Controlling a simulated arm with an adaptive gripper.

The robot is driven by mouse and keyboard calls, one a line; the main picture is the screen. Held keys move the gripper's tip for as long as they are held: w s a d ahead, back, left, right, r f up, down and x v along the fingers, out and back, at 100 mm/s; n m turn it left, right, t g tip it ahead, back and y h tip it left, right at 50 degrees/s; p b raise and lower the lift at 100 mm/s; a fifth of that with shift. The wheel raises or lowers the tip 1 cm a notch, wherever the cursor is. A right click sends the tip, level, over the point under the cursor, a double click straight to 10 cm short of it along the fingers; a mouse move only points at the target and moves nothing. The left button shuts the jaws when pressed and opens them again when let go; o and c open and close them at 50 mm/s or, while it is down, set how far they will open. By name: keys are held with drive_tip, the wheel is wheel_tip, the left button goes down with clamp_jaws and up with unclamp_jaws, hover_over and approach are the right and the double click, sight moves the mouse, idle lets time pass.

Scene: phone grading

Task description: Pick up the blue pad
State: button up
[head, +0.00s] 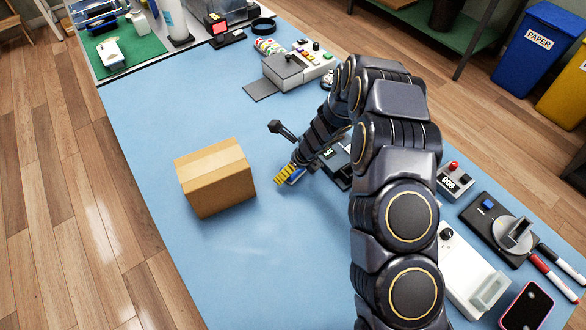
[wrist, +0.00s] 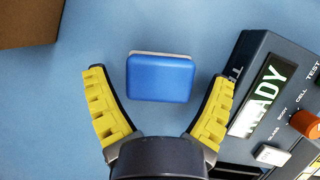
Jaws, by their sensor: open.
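The blue pad (wrist: 160,78) is a small rounded block with a pale layer along its far edge. It lies on the blue table and sits between the spread yellow fingers of my gripper (wrist: 160,108) in the wrist view. Neither finger touches it; there is a gap on both sides. In the head view my gripper (head: 290,176) is low over the table, right of the cardboard box, and the pad is mostly hidden behind its fingers. My gripper is open and empty.
A cardboard box (head: 216,178) stands close on the left. A dark device with a READY display (wrist: 265,98) stands close on the right. A dark hammer-like tool (head: 279,130) shows behind my gripper. Table in front of the box is clear.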

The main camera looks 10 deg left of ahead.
drive_tip(key=c, duration=0.9)
drive_tip(key=shift+r, duration=0.15)
